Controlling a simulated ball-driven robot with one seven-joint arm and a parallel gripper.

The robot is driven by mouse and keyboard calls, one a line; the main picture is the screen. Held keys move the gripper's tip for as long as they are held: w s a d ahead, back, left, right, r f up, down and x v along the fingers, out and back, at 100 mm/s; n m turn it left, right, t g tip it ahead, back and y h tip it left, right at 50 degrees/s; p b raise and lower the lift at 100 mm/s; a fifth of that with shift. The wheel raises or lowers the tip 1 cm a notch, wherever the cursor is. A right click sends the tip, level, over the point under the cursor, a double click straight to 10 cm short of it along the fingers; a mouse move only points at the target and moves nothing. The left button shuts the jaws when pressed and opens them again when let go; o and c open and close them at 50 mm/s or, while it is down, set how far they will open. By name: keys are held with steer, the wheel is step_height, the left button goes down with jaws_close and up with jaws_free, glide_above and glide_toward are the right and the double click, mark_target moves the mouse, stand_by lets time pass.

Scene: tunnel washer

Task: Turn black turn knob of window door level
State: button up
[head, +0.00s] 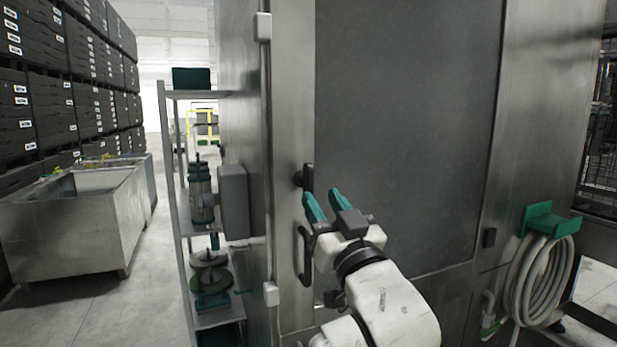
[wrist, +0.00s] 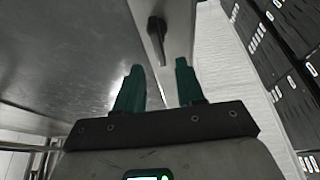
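The black turn knob (head: 307,178) sits on the metal frame strip at the left of the window door (head: 405,120), just above a black pull handle (head: 304,256). Its lever looks roughly upright in the head view. In the wrist view the knob (wrist: 157,36) shows ahead, its lever pointing down the picture toward the gap between the fingertips. My gripper (head: 324,194) has green fingers, spread apart and empty, close to the knob and slightly right and below in the head view. The wrist view also shows the open fingers (wrist: 159,68). I cannot tell whether they touch the knob.
A shelf rack (head: 170,100) with green parts and a grey box (head: 233,202) stand left of the door. A coiled hose (head: 541,285) hangs on a green holder (head: 548,219) at the right. Metal tubs (head: 75,230) and stacked black crates (head: 50,80) line the far left.

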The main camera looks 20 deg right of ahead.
mark_target(311, 183)
steer(key=p+x, duration=0.1)
steer(key=x, duration=0.6)
steer(key=shift+w+r, duration=0.1)
steer(key=shift+w, duration=0.2)
jaws_close()
